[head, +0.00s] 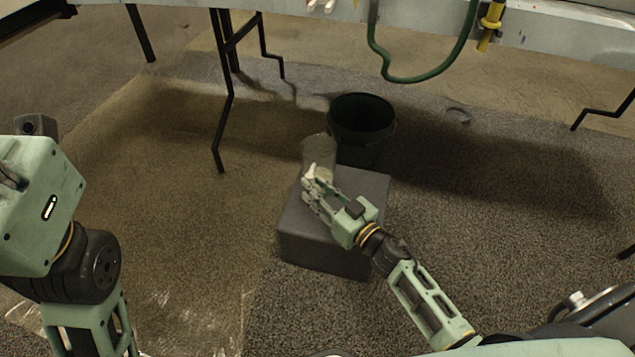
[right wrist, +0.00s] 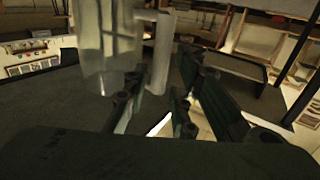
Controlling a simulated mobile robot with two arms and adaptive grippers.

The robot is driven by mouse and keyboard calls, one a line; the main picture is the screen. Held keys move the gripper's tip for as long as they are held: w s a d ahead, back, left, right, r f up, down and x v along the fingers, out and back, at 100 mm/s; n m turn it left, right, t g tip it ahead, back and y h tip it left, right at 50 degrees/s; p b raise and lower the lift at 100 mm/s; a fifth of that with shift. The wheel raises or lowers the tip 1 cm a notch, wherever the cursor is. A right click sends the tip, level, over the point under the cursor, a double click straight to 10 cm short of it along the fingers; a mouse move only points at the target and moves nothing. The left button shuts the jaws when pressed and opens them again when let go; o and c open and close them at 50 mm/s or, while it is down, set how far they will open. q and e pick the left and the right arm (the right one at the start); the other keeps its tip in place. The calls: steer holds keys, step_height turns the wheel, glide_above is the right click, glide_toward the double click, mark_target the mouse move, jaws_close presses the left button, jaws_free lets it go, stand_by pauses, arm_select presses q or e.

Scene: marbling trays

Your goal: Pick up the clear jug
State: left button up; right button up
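The clear jug (head: 319,150) stands upright on the grey block (head: 330,255), near its back edge. In the right wrist view the jug (right wrist: 107,50) fills the upper left, with its pale upright handle (right wrist: 160,50) on its right side. My right gripper (head: 312,182) is at the near side of the jug. In the right wrist view its fingers (right wrist: 160,100) are spread, with the lower handle between them. A gap shows beside the handle, so the fingers do not look closed on it. My left arm is at the left; its fingers are out of view.
A dark bucket (head: 362,128) stands on the floor just behind the block, close to the jug. A white table edge (head: 420,14) with a hanging green hose (head: 415,80) runs across the top. Black table legs (head: 223,110) stand left of the block. Floor to the right is open.

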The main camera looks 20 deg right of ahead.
mark_target(316, 174)
steer(key=shift+b+x, duration=0.45)
steer(key=shift+x, duration=1.1)
steer(key=shift+f, duration=0.2)
jaws_close()
steer(key=shift+r, duration=0.1)
